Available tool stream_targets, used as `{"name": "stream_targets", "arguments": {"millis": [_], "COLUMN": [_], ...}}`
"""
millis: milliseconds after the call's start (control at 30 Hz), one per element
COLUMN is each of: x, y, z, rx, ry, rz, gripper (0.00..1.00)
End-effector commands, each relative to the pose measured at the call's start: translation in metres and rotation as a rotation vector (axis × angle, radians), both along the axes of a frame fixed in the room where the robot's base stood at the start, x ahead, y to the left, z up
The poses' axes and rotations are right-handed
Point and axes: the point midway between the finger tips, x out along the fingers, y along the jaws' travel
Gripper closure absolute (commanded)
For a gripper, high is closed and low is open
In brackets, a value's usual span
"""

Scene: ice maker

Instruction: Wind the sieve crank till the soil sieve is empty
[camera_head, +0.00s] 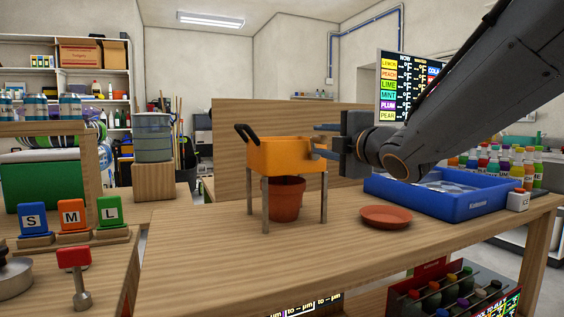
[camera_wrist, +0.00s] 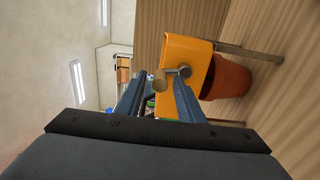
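The orange soil sieve (camera_head: 279,156) stands on legs on the wooden table, with a black handle (camera_head: 247,133) at its left. Its inside is hidden, so I cannot see any soil. A terracotta pot (camera_head: 286,198) stands under it. My gripper (camera_head: 317,141) is at the sieve's right side, fingers pointing at it. In the wrist view, the sieve (camera_wrist: 187,48) shows the crank's metal axle (camera_wrist: 184,72) and a round tan knob (camera_wrist: 160,85). The knob appears between the two separated fingers of my gripper (camera_wrist: 160,79). I see no finger clearly touching it.
A terracotta saucer (camera_head: 386,217) lies on the table right of the sieve. The table front left of the saucer is clear. S, M and L blocks (camera_head: 72,220) stand on the left counter.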

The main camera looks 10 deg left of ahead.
Motion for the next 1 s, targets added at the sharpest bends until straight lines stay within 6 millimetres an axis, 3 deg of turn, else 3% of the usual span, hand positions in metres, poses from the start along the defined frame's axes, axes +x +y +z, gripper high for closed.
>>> {"name": "stream_targets", "arguments": {"millis": [367, 1000], "x": [-0.004, -0.051], "y": [-0.003, -0.035], "z": [0.0, 0.0], "rx": [0.0, -0.001], "ry": [0.0, 0.001], "rz": [-0.001, -0.002], "gripper": [0.65, 0.65]}}
